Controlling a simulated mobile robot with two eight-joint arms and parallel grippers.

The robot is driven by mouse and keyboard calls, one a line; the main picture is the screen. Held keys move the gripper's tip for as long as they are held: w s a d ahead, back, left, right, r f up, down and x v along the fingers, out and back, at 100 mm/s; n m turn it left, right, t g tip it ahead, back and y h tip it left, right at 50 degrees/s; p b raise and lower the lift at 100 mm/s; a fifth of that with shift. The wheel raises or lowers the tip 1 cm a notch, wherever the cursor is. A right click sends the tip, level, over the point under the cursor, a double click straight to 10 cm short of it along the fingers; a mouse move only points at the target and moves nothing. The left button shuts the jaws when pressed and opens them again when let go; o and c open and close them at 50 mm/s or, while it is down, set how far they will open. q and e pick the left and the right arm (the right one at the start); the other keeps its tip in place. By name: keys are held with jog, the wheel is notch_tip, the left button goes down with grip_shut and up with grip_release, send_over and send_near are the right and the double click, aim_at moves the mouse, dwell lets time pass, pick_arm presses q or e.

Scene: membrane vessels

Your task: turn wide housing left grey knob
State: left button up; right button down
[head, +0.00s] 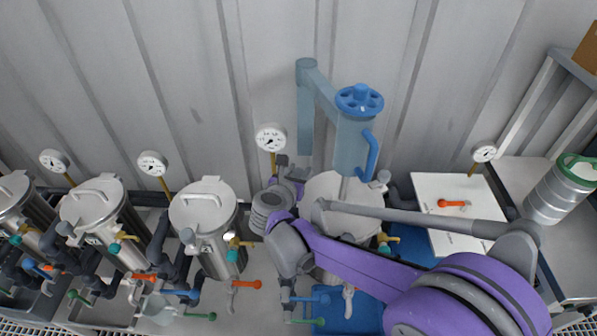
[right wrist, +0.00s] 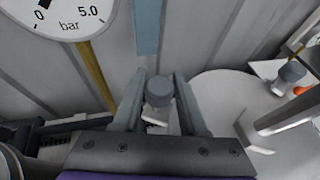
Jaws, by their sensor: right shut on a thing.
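The wide housing (head: 325,190) is a broad, pale round vessel under the blue lift arm, partly covered by my right arm. Its lid also fills the right of the right wrist view (right wrist: 220,95). My right gripper (head: 293,170) is at the housing's left side. In the right wrist view its two fingers stand on either side of the left grey knob (right wrist: 158,92), and it is shut on that knob. In the head view the knob is hard to make out behind the gripper. A second grey knob (head: 383,177) sits on the housing's right side. My left gripper is out of view.
A pressure gauge (head: 271,138) on a yellow stem stands just behind my right gripper. The blue lift arm (head: 352,140) with its handwheel hangs over the housing. Several narrower steel vessels (head: 204,235) stand at the left. A white panel (head: 455,190) lies at the right.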

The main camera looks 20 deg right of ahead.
jog(key=shift+n+t+y+b, duration=0.75)
jog(key=shift+n+t+y, duration=0.45)
jog(key=shift+n+y, duration=0.7)
jog(key=shift+c, duration=2.2)
grip_release()
jog(key=p+v, duration=0.1)
jog(key=v, duration=1)
jog(key=shift+w, duration=0.1)
